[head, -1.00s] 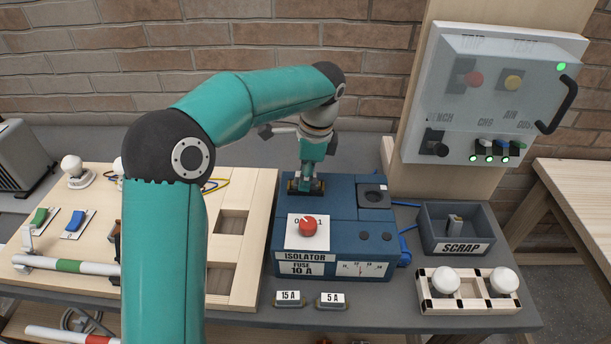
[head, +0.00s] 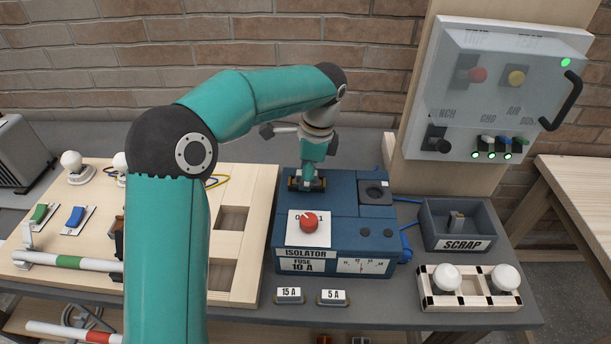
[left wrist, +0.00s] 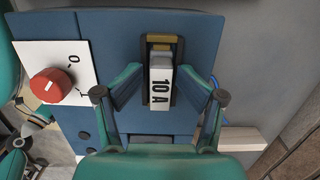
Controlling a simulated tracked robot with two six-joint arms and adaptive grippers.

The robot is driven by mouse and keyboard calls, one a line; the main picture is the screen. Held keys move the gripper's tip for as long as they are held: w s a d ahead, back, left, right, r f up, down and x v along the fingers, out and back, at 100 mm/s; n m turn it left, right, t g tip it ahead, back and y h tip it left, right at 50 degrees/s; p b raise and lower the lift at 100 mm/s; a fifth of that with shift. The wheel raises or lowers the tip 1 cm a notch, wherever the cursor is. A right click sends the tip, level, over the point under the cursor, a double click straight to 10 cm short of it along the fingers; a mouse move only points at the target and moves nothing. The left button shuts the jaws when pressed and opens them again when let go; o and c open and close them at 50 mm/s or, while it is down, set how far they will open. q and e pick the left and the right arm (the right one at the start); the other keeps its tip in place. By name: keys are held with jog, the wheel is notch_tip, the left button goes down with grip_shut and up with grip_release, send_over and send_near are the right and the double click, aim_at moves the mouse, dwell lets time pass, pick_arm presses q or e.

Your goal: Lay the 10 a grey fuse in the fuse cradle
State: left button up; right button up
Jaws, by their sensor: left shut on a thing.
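The 10 A grey fuse (left wrist: 160,82) shows in the left wrist view with its label facing the camera. It lies in line with the dark fuse cradle (left wrist: 161,42), whose brass clip shows at the far end. The cradle also shows on top of the blue isolator box in the head view (head: 293,184). My left gripper (head: 308,186) is down at the cradle, shut on the fuse with a finger on each side. Whether the fuse is fully seated I cannot tell.
The blue isolator box (head: 335,232) has a red knob (head: 308,222) in front of the cradle. Two fuses marked 15 A (head: 289,295) and 5 A (head: 333,297) lie before it. A scrap bin (head: 460,244) and a lamp rack (head: 470,302) stand right.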

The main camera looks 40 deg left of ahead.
pick_arm(q)
jog(key=shift+d, duration=0.15)
jog(key=r, duration=0.6)
jog(key=w+d+r, duration=0.1)
jog(key=r, duration=0.3)
jog(key=shift+d+r, duration=0.15)
jog(key=shift+r, duration=0.7)
